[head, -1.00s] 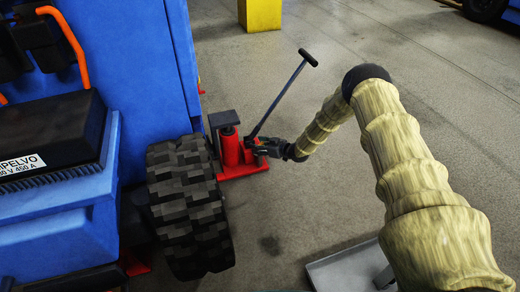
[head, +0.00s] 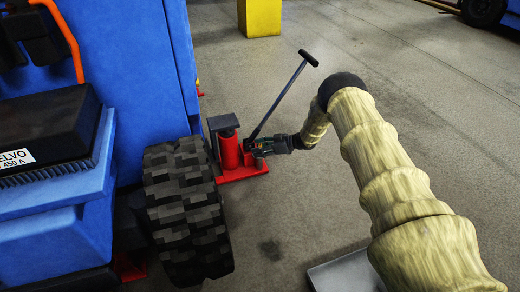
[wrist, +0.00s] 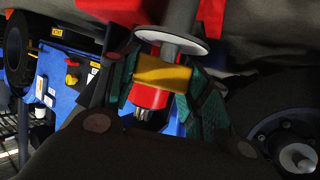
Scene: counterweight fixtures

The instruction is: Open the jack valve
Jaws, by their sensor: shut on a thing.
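The red jack (head: 231,150) stands on the floor beside the black-treaded wheel of the blue vehicle, its lever handle (head: 280,97) slanting up and right. My gripper (head: 262,147) is low at the jack's right side, by the foot of the lever. In the wrist view, the green-padded fingers of my gripper (wrist: 163,80) are shut on a valve knob with a yellow block (wrist: 163,73) and a red collar (wrist: 149,97). A grey rod and a pale disc (wrist: 170,37) lie just beyond it. In the head view the knob is mostly hidden by the gripper.
The wheel (head: 187,210) and blue vehicle (head: 125,95) close off the left. A yellow post (head: 259,17) stands behind the jack. A grey tray (head: 345,272) lies on the floor at the bottom. The floor right of the lever is mostly clear.

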